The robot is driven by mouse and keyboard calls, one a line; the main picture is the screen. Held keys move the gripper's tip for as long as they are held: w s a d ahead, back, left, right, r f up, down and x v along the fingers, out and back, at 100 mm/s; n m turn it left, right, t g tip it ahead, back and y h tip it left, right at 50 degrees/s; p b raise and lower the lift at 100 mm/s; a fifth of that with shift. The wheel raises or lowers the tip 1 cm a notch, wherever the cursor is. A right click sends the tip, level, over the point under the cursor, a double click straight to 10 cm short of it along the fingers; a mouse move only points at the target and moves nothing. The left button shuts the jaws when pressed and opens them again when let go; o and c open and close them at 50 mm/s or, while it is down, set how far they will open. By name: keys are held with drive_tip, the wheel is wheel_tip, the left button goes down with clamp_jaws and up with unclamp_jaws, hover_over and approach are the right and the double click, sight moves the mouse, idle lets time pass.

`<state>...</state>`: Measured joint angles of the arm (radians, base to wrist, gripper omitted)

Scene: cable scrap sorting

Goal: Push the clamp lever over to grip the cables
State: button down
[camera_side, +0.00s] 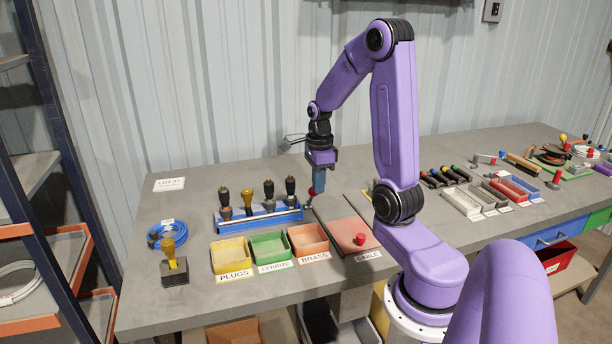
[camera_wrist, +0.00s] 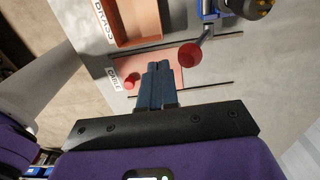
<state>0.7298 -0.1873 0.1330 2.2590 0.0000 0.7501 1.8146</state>
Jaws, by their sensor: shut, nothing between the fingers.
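The clamp (camera_side: 258,219) is a long blue bar on the table in the side view, with several dark-headed cables (camera_side: 247,194) standing upright along it. Its lever ends in a red ball (camera_side: 311,191) at the bar's right end. In the wrist view the lever's red ball (camera_wrist: 190,55) sits on a metal rod that runs up to the blue clamp end (camera_wrist: 210,9). My gripper (camera_side: 319,190) has blue fingers that point down, close beside the ball. In the wrist view the shut, empty fingertips (camera_wrist: 157,66) are left of the ball, with a small gap in the picture.
Yellow, green and orange trays labelled PLUGS (camera_side: 231,257), FERRITE (camera_side: 271,247) and BRASS (camera_side: 308,239) stand in front of the clamp. A reddish CABLE panel (camera_side: 342,234) with a red knob (camera_side: 360,239) lies right of them. A blue coil (camera_side: 167,234) lies left.

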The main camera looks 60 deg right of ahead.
wheel_tip(320, 180, down, 3)
drive_tip(key=shift+w+d+f, duration=0.15)
drive_tip(key=shift+w+d+r, duration=0.3)
drive_tip(key=shift+w+d, duration=0.45)
drive_tip(key=shift+w+d+r, duration=0.3)
drive_tip(key=shift+w+d, duration=0.4)
drive_tip(key=shift+d, duration=0.05)
drive_tip(key=shift+w+d+r, duration=0.1)
drive_tip(key=shift+w+d, duration=0.4)
drive_tip(key=shift+w, duration=0.05)
drive_tip(key=shift+w+d, duration=0.7)
drive_tip(key=shift+w+d+f, duration=0.3)
drive_tip(key=shift+w+d, duration=0.2)
drive_tip(key=shift+w+d+f, duration=0.3)
drive_tip(key=shift+w+d, duration=0.15)
drive_tip(key=shift+d, duration=0.05)
drive_tip(key=shift+a, duration=0.1)
